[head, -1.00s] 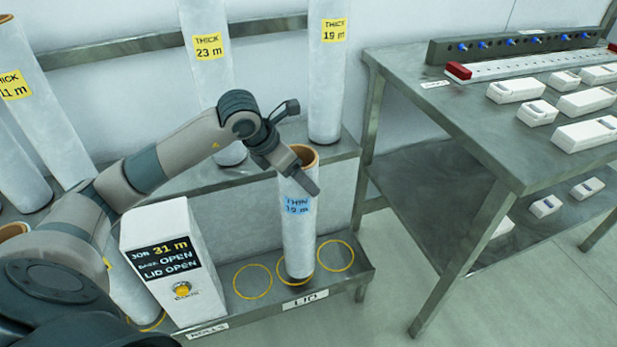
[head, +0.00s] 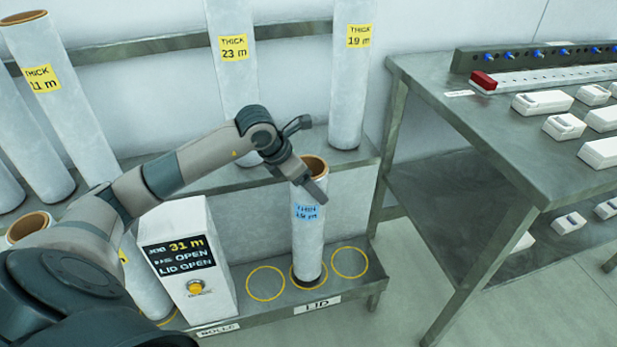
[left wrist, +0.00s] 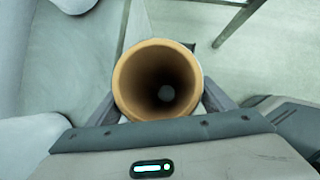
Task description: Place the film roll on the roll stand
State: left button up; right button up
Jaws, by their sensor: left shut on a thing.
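The film roll (head: 308,240) is a white upright tube with a brown core and a blue "THIN" label. My left gripper (head: 308,178) is shut on it near its top end. The left wrist view looks down into its open brown core (left wrist: 158,82), between the fingers. The roll's lower end is at the middle yellow circle of the low stand (head: 376,280) marked "LID"; I cannot tell whether it touches the surface. My right gripper is not in view.
A white box (head: 195,225) with a display reading "31 m", "OPEN" and "LID OPEN" stands left of the circles. Empty yellow circles flank the roll. Tall "THICK" rolls (head: 235,85) stand behind. A metal table (head: 440,95) with white blocks is at right.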

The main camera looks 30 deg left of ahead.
pick_arm(q)
jog(key=shift+f, duration=0.75)
jog(key=o, duration=2.1)
jog(key=shift+f, duration=0.1)
jog(key=v, duration=1.2)
